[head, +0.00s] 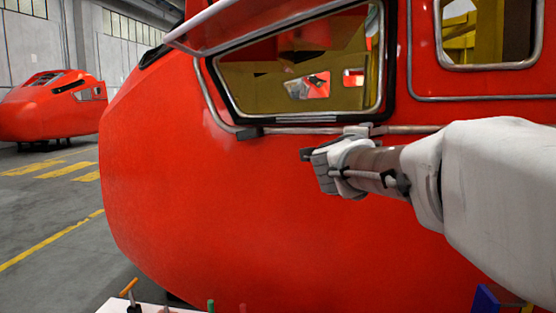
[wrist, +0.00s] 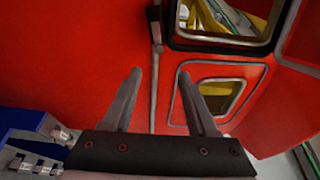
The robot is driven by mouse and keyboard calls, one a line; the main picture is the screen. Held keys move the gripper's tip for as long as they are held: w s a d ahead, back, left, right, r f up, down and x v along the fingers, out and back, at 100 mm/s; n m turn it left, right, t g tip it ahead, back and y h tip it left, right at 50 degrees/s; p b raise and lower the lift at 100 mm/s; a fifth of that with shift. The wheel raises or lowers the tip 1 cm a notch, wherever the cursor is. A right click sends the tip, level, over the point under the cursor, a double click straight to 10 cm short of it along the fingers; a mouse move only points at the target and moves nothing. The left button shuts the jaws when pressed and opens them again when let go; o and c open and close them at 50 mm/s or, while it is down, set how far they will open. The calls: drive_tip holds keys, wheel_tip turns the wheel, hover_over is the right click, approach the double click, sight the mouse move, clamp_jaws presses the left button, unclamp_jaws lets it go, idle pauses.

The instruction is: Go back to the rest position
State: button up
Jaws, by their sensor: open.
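My gripper (head: 308,155) is at the end of my arm, which reaches in from the right in the head view. It is in front of the red nosecone (head: 200,180), just below its window. In the wrist view my gripper (wrist: 157,72) shows two fingers spread apart with nothing between them. Beyond them is the red nosecone wall (wrist: 80,50) with a grey trim strip. Whether the fingers touch the wall cannot be told.
A window flap (head: 240,22) stands raised over the window opening. A second red nosecone (head: 50,108) stands far left on the grey floor. A white table edge (head: 112,307) with tools is at the bottom. A blue object (wrist: 22,118) is lower left in the wrist view.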

drive_tip(key=s+a+f+n+g+y, duration=0.2)
drive_tip(key=s+a+f+n+y, duration=0.95)
drive_tip(key=n, duration=0.55)
drive_tip(key=s+d+f+n+g+h, duration=0.1)
drive_tip(key=s+f+n+g, duration=0.2)
drive_tip(key=s+f, duration=0.4)
drive_tip(key=s+d+f+n+g+h, duration=0.1)
drive_tip(key=s+f+n+g, duration=0.2)
drive_tip(key=s+f, duration=0.4)
drive_tip(key=s+g, duration=0.1)
drive_tip(key=s, duration=0.4)
drive_tip(key=shift+s+d+f+n+g, duration=0.2)
drive_tip(key=shift+s+d+n+g, duration=0.05)
drive_tip(key=shift+d+n+g, duration=0.15)
drive_tip(key=shift+a+r, duration=0.1)
